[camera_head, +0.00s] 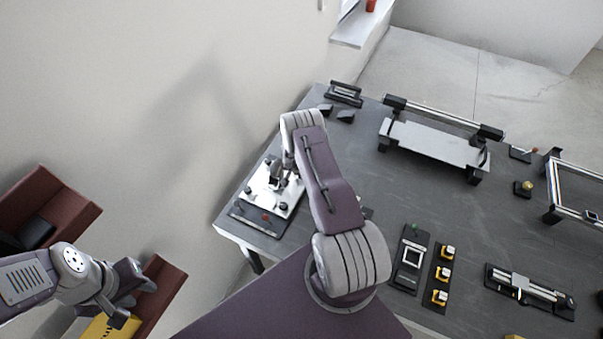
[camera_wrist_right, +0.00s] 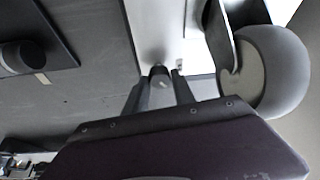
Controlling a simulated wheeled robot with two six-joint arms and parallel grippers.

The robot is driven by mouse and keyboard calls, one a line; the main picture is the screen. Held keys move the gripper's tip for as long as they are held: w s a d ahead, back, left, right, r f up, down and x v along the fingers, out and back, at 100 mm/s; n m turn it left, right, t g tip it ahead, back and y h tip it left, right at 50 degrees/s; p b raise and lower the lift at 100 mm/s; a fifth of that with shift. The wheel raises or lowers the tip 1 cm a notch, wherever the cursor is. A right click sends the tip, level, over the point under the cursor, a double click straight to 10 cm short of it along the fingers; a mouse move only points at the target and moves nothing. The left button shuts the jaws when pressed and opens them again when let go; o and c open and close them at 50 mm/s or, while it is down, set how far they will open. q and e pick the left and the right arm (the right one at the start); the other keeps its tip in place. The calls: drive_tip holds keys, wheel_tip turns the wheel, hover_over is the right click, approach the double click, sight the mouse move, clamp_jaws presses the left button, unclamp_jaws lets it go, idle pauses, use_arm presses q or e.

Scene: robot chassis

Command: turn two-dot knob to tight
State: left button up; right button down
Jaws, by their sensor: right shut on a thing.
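A white panel (camera_head: 288,198) with several small dark knobs lies on a dark base at the left end of the table. My right gripper (camera_head: 278,178) reaches down onto this panel. In the right wrist view, its fingertips (camera_wrist_right: 160,80) are shut on a small grey round knob (camera_wrist_right: 159,71) beside the white plate. Dots on the knob are too small to make out, so I cannot tell its count or turn angle. My left gripper (camera_head: 136,298) is open and empty at the lower left, away from the table.
A red-brown bin (camera_head: 60,203) stands near my left arm. A wall borders the table's left side.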

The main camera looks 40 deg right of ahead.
drive_tip(key=shift+r, duration=0.1)
idle(0.3)
drive_tip(key=c, duration=1.1)
unclamp_jaws()
drive_tip(key=shift+o, duration=0.2)
drive_tip(key=v, duration=0.9)
drive_tip(key=shift+w, duration=0.1)
